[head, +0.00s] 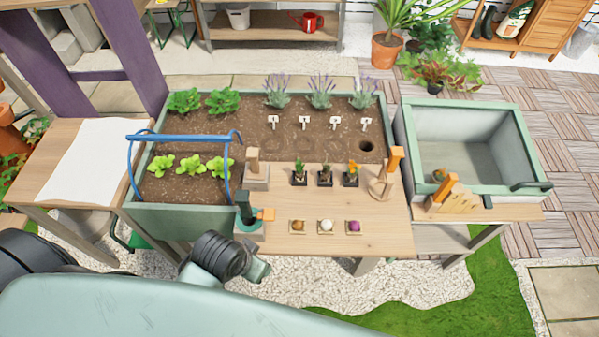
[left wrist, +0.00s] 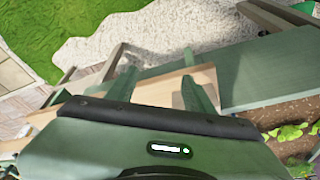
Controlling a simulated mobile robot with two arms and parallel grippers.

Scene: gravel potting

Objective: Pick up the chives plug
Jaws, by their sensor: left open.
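Three small plant plugs in dark pots stand in a row on the wooden table. The left plug (head: 299,175) and the middle plug (head: 325,176) carry small green leaves; the right plug (head: 351,174) has orange flowers. They are too small to tell surely which is the chives. My left gripper (left wrist: 160,82) is open in the left wrist view, its two fingers apart with nothing between them, over the wooden surface beside the green bed wall. In the head view my left wrist is in front of the table's front-left edge, away from the plugs. My right gripper is not in view.
A planter bed (head: 320,108) with lavender, white labels and a hole lies behind the plugs. A blue-handled frame (head: 183,137) and a dark green tool (head: 245,208) stand left. Three small dishes (head: 326,227) sit in front. An orange-handled tool (head: 385,183) stands right of the plugs.

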